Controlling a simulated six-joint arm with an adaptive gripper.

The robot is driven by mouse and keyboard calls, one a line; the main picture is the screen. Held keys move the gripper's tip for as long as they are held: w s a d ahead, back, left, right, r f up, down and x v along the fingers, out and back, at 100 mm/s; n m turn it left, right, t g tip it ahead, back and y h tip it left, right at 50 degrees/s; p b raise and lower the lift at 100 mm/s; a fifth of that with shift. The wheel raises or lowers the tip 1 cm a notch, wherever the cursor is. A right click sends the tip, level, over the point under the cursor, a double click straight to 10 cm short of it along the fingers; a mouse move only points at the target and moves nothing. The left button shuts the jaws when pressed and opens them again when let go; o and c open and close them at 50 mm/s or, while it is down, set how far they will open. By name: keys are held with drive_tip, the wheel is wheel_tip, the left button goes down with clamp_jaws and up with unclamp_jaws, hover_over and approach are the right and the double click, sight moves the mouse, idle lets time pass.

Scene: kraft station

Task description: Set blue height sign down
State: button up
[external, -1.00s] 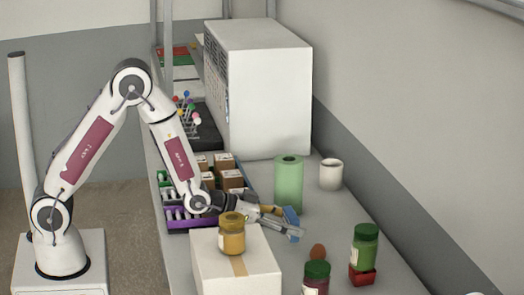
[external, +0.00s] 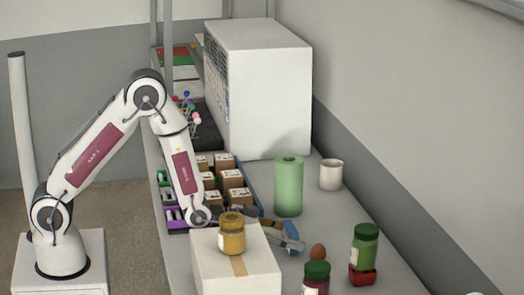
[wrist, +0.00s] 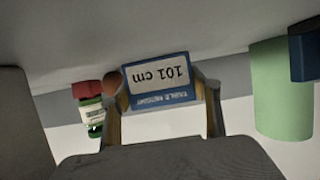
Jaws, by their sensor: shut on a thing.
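The blue height sign (wrist: 160,80) has a white face reading "101 cm", which appears upside down in the wrist view. It also shows in the external view as a small blue piece (external: 291,229) at the end of my arm. My gripper (wrist: 165,100) is shut on the sign, with one finger at each side of it. In the external view my gripper (external: 290,240) is low over the table, behind and right of the white box. Whether the sign touches the table cannot be told.
A white box (external: 208,270) with a yellow-brown jar (external: 232,236) on top stands close by. A green cylinder (external: 288,187) stands behind my gripper. A brown egg-like object (external: 318,252), a green jar (external: 364,248) on a red block, and a dark-red jar (external: 316,280) are to the right.

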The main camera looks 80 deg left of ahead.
sight(286, 230)
drive_tip(key=o, duration=1.1)
drive_tip(key=shift+s+r, duration=0.1)
drive_tip(key=shift+r, duration=0.1)
drive_tip(key=shift+s+r, duration=0.25)
drive_tip(key=shift+s, duration=0.3)
drive_tip(key=shift+s+r, duration=0.75)
drive_tip(key=shift+r, duration=0.05)
wheel_tip(286, 230, up, 6)
drive_tip(key=shift+f, duration=0.1)
